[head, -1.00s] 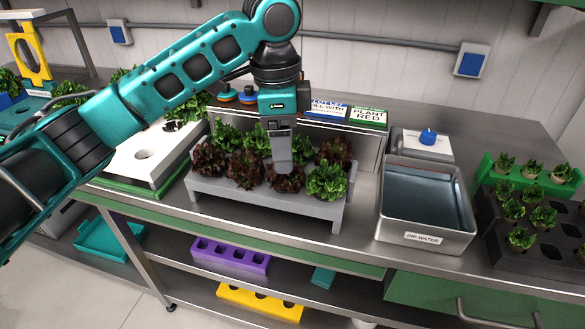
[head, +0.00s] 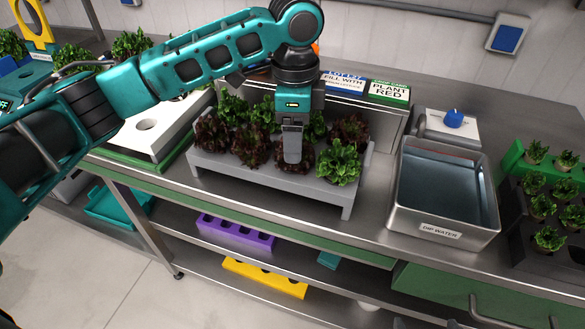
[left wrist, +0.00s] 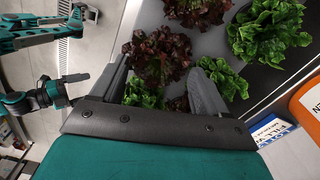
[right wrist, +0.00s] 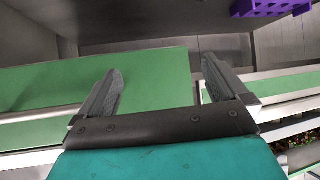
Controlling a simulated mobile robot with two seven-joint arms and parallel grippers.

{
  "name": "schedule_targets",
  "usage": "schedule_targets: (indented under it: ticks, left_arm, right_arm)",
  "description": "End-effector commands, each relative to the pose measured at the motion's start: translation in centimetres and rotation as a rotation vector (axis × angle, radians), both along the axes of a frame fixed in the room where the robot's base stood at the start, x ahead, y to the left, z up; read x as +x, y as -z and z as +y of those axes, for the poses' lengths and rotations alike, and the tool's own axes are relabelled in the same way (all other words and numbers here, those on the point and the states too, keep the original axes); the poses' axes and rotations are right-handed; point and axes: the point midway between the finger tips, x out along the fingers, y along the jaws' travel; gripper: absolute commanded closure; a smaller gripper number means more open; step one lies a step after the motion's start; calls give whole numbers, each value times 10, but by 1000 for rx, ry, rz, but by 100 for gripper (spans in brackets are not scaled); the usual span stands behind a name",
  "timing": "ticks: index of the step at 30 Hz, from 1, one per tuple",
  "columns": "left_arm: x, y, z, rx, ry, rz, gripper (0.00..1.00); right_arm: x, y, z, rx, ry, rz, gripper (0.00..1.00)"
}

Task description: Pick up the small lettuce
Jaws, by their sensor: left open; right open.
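A grey rack (head: 262,178) on the steel counter holds several lettuces in two rows, dark red and green. In its front row a green lettuce (head: 338,164) is at the right end, beside a dark red one partly hidden by my left gripper (head: 292,160). My left gripper points down over the rack. In the left wrist view it (left wrist: 163,85) is open, with a green lettuce (left wrist: 145,92) and dark red leaves (left wrist: 178,103) showing near and between its fingers. I cannot tell which lettuce is the small one. My right gripper (right wrist: 162,88) is open and empty before green panels.
A steel dip water basin (head: 408,205) stands right of the rack. Small green plants sit in a dark tray (head: 560,256) at the far right. A white box (head: 150,140) is left of the rack. Signs (head: 388,91) stand behind. A lower shelf holds a purple holder (head: 235,235).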

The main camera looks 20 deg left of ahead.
Motion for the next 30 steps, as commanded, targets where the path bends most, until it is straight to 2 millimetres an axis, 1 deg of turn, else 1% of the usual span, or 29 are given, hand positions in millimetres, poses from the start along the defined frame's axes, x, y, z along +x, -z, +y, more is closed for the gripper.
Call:
schedule_targets:
  ticks: [1,3,7,10,16,30]
  left_arm:
    - [-1,10,0,2,-1,4,25]
    - [-1,21,-2,2,-1,4,25]
    - [-1,36,-2,1,-1,2,25]
    - [-1,40,-2,0,-1,0,25]
    - [-1,40,-2,0,0,0,25]
    - [-1,40,-2,0,0,0,70]
  right_arm:
    - [0,2,0,0,0,-1,0]
    - [1,3,0,0,0,-2,0]
    - [3,3,0,0,0,-7,0]
    - [5,2,0,0,-1,-10,0]
    - [5,2,0,1,0,-11,0]
    - [4,2,0,0,1,-10,0]
